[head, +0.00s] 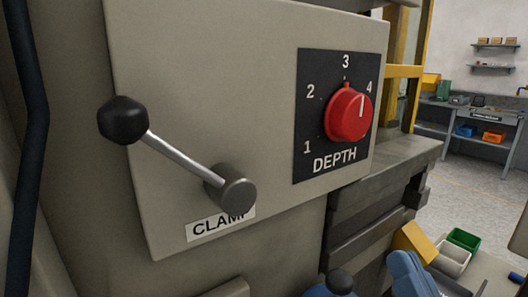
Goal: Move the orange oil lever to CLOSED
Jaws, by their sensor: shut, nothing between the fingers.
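No orange oil lever shows in the head view, and no OIL or CLOSED marking can be read. The lever in view is a clamp lever with a black ball (123,120), a silver rod (183,157) and a grey hub (232,188). Its rod slopes from the ball at upper left down to the hub at lower right. A partly covered CLAMP label (205,228) sits below the hub. My gripper is not in view.
A red depth knob (348,113) sits on a black dial plate (312,130) on the beige machine panel (215,60). Blue parts (405,275) and a dark round knob (340,281) show at the bottom edge, unclear. Green (464,239) and whitish (452,259) bins stand lower right. Open floor lies beyond.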

